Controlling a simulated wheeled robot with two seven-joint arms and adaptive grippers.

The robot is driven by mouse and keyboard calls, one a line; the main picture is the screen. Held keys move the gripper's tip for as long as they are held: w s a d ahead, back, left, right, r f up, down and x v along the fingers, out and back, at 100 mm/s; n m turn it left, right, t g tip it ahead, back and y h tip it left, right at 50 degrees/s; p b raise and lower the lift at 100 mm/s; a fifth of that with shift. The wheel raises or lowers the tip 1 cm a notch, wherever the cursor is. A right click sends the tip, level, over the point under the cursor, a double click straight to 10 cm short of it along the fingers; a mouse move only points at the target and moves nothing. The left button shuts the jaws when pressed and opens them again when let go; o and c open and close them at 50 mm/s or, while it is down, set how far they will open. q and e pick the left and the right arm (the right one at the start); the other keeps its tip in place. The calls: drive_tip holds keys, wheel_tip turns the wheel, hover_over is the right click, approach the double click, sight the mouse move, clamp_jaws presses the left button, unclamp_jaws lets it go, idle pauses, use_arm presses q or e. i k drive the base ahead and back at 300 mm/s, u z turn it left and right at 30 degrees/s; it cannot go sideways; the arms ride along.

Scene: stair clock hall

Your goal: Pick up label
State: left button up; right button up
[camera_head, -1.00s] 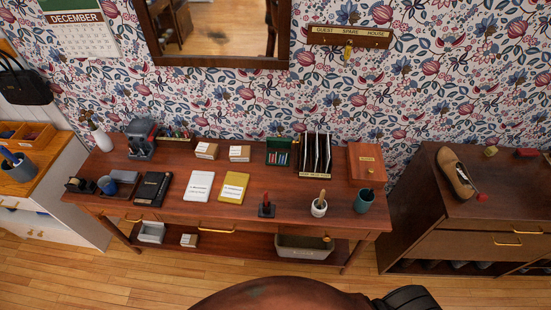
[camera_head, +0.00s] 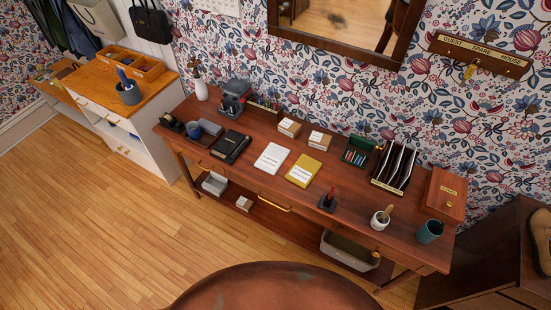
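I cannot single out a loose label at this size. Candidates with white paper on them are two small tan stacks or boxes, the left one (camera_head: 289,128) and the right one (camera_head: 319,140), at the back of the dark wooden desk (camera_head: 235,158). A similar small white-topped item (camera_head: 244,203) is on the lower shelf. A white pad or book (camera_head: 271,158) and a yellow one (camera_head: 303,170) with a white printed patch lie flat on the desktop. Neither gripper is in view.
A black book (camera_head: 231,147), black letter rack (camera_head: 393,167), green box (camera_head: 357,151), white pot (camera_head: 380,219) and teal cup (camera_head: 430,232) crowd the desk. A grey bin (camera_head: 350,252) is below. A white cabinet (camera_head: 135,135) stands left. Wooden floor (camera_head: 90,220) is clear.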

sight(350, 156)
drive_tip(key=k, duration=1.3)
drive_tip(key=z, duration=0.75)
drive_tip(key=i, duration=1.55)
drive_tip(key=u, duration=0.35)
